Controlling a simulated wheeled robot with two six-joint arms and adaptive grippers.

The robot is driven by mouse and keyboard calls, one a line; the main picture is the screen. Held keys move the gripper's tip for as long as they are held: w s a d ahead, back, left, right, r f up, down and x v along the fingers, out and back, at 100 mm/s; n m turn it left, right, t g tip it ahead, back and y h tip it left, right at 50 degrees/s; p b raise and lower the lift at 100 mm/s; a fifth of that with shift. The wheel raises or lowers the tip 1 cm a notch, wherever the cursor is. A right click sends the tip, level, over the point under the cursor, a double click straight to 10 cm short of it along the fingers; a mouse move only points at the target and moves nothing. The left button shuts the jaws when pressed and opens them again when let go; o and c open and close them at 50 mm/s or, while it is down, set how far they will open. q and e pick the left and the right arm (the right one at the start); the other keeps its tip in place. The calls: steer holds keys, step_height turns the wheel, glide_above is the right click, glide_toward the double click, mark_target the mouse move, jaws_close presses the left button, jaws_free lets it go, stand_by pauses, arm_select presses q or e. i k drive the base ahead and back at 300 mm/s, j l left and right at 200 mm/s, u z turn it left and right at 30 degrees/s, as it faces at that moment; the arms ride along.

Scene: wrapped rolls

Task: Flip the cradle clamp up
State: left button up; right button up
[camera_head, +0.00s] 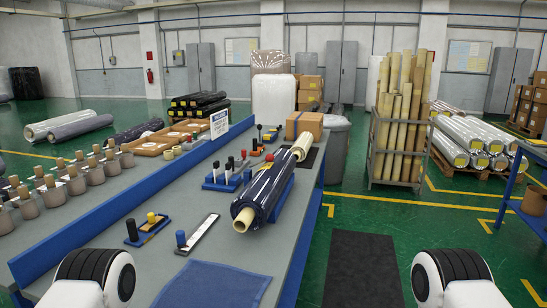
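A roll wrapped in dark shiny film (266,189) lies on the grey table near its right edge. Its pale core end (243,220) points towards me, and another pale core end shows at the far side. A blue cradle (286,193) shows along the roll's right side; the roll hides most of it. I cannot make out for sure which part is the cradle clamp or how it stands. Only white and black parts of my own arms show at the bottom left and bottom right; neither gripper is in view.
Upright knobbed pieces on blue bases (226,178) stand left of the roll. A cardboard box (304,126) stands behind. A dark floor mat (362,268) lies right of the table.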

mark_target(269, 157)
steer(key=i+l, duration=0.1)
steer(key=l, duration=0.3)
steer(key=i+l, duration=0.1)
steer(key=l, duration=0.25)
steer(key=l+z, duration=0.1)
steer(key=l, duration=0.3)
steer(key=i+l, duration=0.15)
steer(key=l, duration=0.2)
steer(key=i+l+z, duration=0.1)
steer(key=i, duration=0.6)
steer(key=i+l+z, duration=0.15)
steer(key=i, duration=0.6)
